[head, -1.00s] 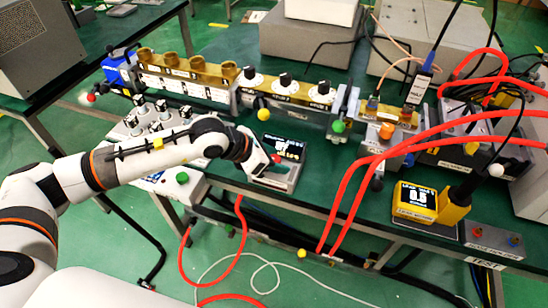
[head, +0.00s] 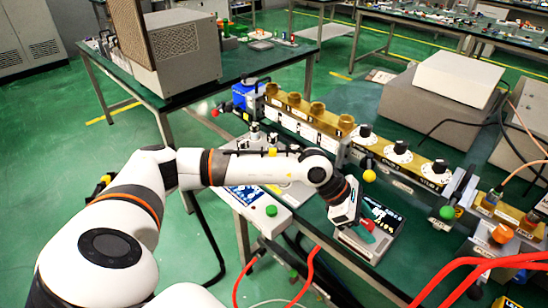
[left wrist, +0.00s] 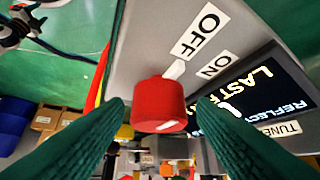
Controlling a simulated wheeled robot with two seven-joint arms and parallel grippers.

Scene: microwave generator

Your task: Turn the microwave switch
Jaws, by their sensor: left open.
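The microwave switch is a red knob (left wrist: 160,104) on a grey panel marked OFF and ON, beside a lit display (left wrist: 255,105) in the left wrist view. A white pointer mark shows behind the knob near the labels. My left gripper (left wrist: 160,112) is open, with one green finger on each side of the knob and gaps showing. In the head view, my left gripper (head: 360,228) is over the left side of the small display box (head: 358,247), and the red knob (head: 369,225) shows beside it. My right gripper is not in view.
A bench (head: 400,268) carries the box, with a row of brass parts and black-and-white dials (head: 398,152) behind it. A control box with a green button (head: 271,210) stands left. Red cables (head: 480,262) cross at lower right.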

